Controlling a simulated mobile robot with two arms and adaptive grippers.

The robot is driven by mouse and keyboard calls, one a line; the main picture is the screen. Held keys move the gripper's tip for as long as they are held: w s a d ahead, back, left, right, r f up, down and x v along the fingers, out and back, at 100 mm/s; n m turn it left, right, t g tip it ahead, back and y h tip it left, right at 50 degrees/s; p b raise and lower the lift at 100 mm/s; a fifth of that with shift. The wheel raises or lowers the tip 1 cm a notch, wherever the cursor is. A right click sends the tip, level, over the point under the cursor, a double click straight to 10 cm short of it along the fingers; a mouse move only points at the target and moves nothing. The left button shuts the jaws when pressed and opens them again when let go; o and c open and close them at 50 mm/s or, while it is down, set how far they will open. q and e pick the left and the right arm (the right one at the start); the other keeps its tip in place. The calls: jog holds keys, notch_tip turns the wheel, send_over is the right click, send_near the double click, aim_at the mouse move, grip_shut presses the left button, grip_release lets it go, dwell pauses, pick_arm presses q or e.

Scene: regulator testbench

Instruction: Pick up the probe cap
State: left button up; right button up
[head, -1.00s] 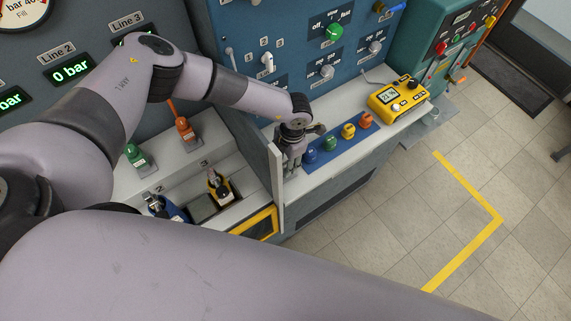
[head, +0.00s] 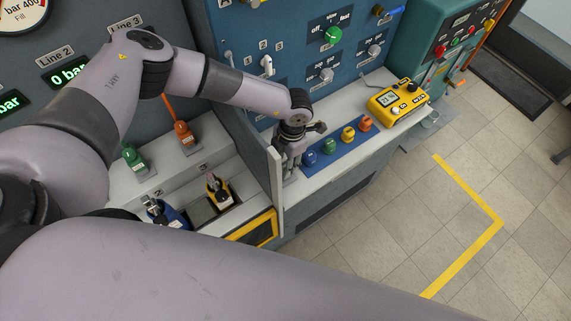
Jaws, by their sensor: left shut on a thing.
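My left gripper (head: 287,165) points down at the left end of the blue strip (head: 354,149) on the bench ledge, just left of the blue knob-like piece (head: 310,157). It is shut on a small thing. The fingers and the wrist hide most of that thing, and I cannot make out the probe cap's shape or colour. A green piece (head: 329,146), a yellow piece (head: 348,134) and an orange piece (head: 365,124) stand in a row on the strip, apart from the gripper. My right gripper is not in view.
A yellow handheld meter (head: 391,102) lies at the ledge's right end. A pale upright panel (head: 275,176) stands close left of the gripper. Blue (head: 163,209) and yellow-black (head: 217,188) tools sit in lower holders. The blue control panel (head: 290,60) rises behind.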

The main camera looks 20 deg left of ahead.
aim_at(285, 162)
pick_arm(q)
notch_tip(285, 162, up, 18)
jog(key=b, duration=0.5)
jog(key=shift+f, duration=0.15)
